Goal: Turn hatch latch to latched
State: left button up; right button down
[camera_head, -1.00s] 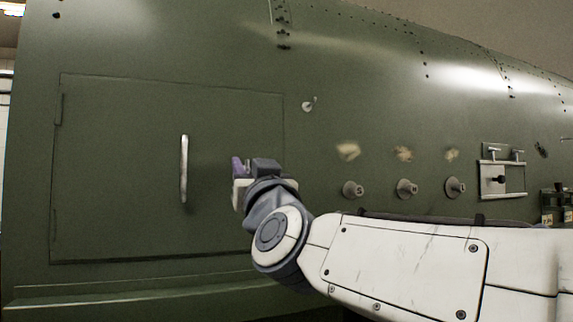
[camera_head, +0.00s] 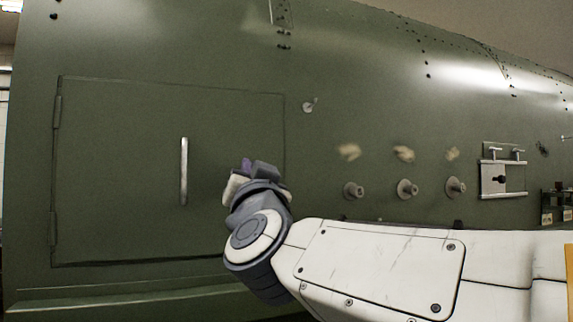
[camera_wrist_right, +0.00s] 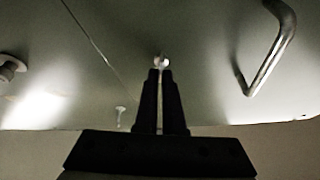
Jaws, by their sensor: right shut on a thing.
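The hatch (camera_head: 115,130) is a large green panel lying flush in the green fuselage, with a vertical bar handle (camera_head: 183,170) that also shows in the right wrist view (camera_wrist_right: 270,60). My right gripper (camera_head: 252,165) is at the hatch's right side, right of the handle. In the right wrist view its two dark fingers (camera_wrist_right: 160,75) are close together on a small shiny piece, the hatch latch (camera_wrist_right: 161,61). The latch lies on the hatch side of the seam. Fingers hide most of it, so its angle cannot be told. My left gripper is not in view.
A small pale knob (camera_head: 308,106) sits on the skin right of the hatch. Several round grey fittings (camera_head: 407,188) stick out further right. A metal plate with handles (camera_head: 502,178) is beyond them. My right arm covers the lower right.

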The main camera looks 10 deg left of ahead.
jog(key=shift+d+f+m+g+h+p, duration=0.1)
jog(key=shift+m+g+h+p, duration=0.25)
jog(key=shift+m+h+p, duration=1.6)
jog(key=shift+f+m+g+h, duration=0.1)
jog(key=shift+m+g+h, duration=0.25)
jog(key=shift+m, duration=3.45)
jog(key=shift+d+m+g+h+p, duration=0.1)
jog(key=shift+m+g+h+p, duration=0.6)
jog(key=shift+m, duration=2.15)
jog(key=shift+t+p, duration=0.3)
jog(key=shift+p, duration=0.05)
jog(key=c, duration=1)
grip_release()
jog(key=shift+w, duration=0.1)
